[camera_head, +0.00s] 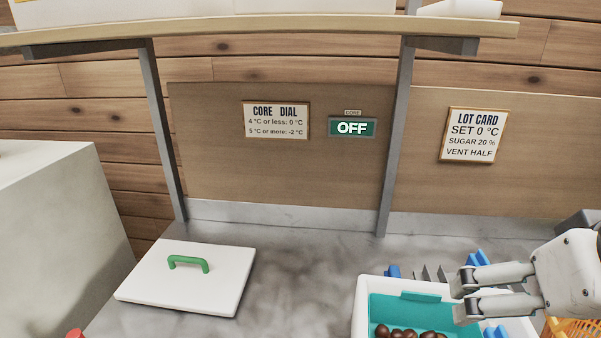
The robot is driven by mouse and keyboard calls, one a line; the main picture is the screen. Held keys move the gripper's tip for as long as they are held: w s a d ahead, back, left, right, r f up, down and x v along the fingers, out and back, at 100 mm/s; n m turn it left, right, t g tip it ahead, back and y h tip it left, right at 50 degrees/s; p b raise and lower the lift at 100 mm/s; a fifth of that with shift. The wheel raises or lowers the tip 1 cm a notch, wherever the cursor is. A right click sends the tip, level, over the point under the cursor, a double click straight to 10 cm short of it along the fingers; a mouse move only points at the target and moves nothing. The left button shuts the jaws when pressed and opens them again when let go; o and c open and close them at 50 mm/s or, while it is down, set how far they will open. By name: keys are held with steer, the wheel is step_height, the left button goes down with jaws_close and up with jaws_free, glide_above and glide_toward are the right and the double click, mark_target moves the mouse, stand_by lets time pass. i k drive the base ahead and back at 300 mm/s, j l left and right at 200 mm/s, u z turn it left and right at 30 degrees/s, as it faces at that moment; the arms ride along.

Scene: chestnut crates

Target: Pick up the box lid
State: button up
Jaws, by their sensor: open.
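The box lid (150,285) is a flat white square plate with a green arched handle (188,263). It lies flat on the grey counter at the left in the head view, handle up. My gripper (458,298) is open and empty at the lower right, with its fingers pointing left. It is well to the right of the lid and appears above the right part of a white box (360,318) with a teal inside. Several brown chestnuts (408,335) lie in the box. The near part of the box is cut off by the frame.
Blue parts (392,271) and grey fins stand behind the box. An orange basket (575,328) is at the lower right. A red object (75,334) shows at the bottom left. A shelf (270,27) on metal posts spans above. The counter between lid and box is clear.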

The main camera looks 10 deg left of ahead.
mark_target(202, 278)
steer(key=l+u, duration=0.2)
steer(key=l, duration=0.15)
steer(key=k+l+u, duration=0.2)
steer(key=l, duration=0.15)
steer(key=l+u, duration=0.15)
steer(key=l, duration=0.25)
steer(key=j+z, duration=0.1)
steer(key=z, duration=0.35)
steer(key=j+z, duration=0.3)
steer(key=k+j+z, duration=0.25)
steer(key=j+z, duration=0.3)
steer(key=k+j, duration=0.2)
steer(key=j, duration=0.15)
steer(key=k+j+z, duration=0.1)
steer(key=j, duration=0.3)
steer(key=k+j, duration=0.25)
steer(key=k+j+z, duration=0.1)
steer(key=j, duration=0.35)
steer(key=k+u, duration=0.1)
steer(key=u, duration=1.45)
steer(key=z, duration=0.1)
steer(key=i+j, duration=0.05)
